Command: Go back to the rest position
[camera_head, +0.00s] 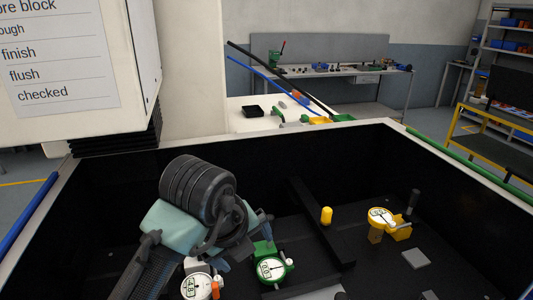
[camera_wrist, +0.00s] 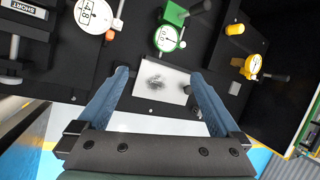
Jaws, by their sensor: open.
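My gripper (camera_wrist: 160,82) is open in the wrist view, with its two blue fingers wide apart and nothing between them in contact. Beyond the fingertips lies a pale plate (camera_wrist: 161,85) with a dark smudge, on the black floor of the bin. In the head view my gripper (camera_head: 246,242) hangs over the left-middle of the bin, partly hidden by its own wrist. A green-framed dial gauge (camera_head: 270,268) is close beside it, and a white dial gauge (camera_head: 195,286) shows below it.
The bin's rim (camera_head: 300,134) surrounds the work area. A white box (camera_head: 75,65) with a printed list overhangs at the upper left.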

